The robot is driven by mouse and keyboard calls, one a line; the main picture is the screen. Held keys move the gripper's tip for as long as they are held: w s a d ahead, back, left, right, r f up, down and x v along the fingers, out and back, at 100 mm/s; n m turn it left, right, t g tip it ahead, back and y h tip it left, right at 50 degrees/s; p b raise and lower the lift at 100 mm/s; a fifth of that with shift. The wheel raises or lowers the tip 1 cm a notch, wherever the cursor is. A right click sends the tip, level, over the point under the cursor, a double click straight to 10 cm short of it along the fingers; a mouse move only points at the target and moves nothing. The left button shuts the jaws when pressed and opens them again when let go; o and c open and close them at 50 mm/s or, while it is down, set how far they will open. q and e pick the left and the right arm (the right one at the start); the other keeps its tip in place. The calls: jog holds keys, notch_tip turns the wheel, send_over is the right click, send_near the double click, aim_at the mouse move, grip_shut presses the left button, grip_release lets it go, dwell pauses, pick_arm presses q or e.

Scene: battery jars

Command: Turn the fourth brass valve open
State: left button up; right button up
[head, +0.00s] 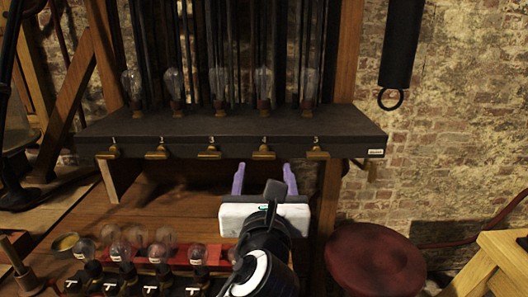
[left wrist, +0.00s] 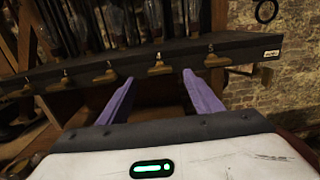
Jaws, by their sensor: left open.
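The fourth brass valve (head: 263,153) is on the front edge of a dark shelf (head: 345,120), below the label 4. Its handle lies crosswise, like its neighbours. My left gripper (head: 264,168) is open and empty, its purple fingers pointing at the shelf front just below this valve. In the left wrist view the fourth valve (left wrist: 161,68) shows between and just beyond the fingertips (left wrist: 158,78). The fingers appear apart from it. My right gripper is not in view.
Other brass valves flank it, the fifth (head: 317,154) close on the right and the third (head: 209,153) on the left. Glass bulbs (head: 264,82) stand on the shelf. Several bulb-topped jars (head: 159,250) stand on the bench at left. A red stool (head: 375,262) is at right.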

aim_at(264, 156)
pick_arm(q)
jog(key=w, duration=0.9)
jog(key=shift+w, duration=0.25)
jog(key=c, duration=1.1)
jog(key=shift+o, duration=0.2)
